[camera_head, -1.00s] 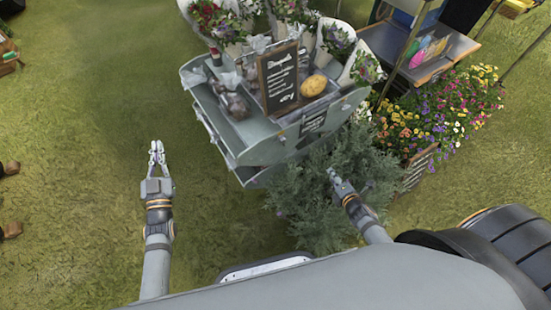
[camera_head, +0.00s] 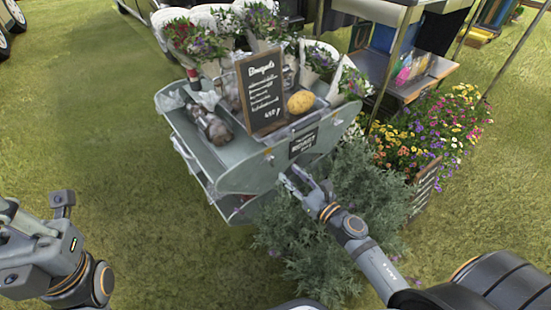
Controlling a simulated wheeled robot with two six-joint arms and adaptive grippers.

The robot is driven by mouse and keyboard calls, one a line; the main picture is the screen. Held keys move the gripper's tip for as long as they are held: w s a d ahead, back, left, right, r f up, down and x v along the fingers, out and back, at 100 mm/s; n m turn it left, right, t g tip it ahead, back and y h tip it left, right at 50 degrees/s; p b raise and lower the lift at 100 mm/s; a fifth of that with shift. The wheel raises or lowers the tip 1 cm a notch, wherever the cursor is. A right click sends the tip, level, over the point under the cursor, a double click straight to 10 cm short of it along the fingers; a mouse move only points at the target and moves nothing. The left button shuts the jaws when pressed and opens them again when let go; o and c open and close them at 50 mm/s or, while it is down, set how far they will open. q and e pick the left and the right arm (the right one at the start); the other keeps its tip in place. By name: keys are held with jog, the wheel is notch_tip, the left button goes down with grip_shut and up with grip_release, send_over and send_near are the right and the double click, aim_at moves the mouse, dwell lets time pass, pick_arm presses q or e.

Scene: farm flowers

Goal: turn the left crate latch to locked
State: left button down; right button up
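I cannot make out the crate latch or its position. A dark planter crate (camera_head: 426,187) full of colourful flowers stands right of centre, with no latch discernible on it. My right gripper (camera_head: 289,178) looks open, with a gap between its fingers. It is in front of the grey-green flower cart (camera_head: 245,176), near its front lower edge and above the bush; I cannot tell whether it touches the cart. My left gripper (camera_head: 35,208) is large and close at the left edge, partly cut off, over grass and away from the cart. Its finger state is unclear.
A chalkboard sign (camera_head: 262,92), a yellow oval item (camera_head: 301,102) and wrapped bouquets stand on the cart. A leafy bush (camera_head: 340,225) fills the space below my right gripper. A table (camera_head: 405,80) stands behind. Grass at left is open.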

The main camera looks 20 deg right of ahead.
aim_at(274, 159)
jog(key=x, duration=0.8)
jog(key=shift+w+p, duration=0.1)
jog(key=shift+p, duration=0.25)
jog(key=shift+f, duration=0.1)
grip_shut()
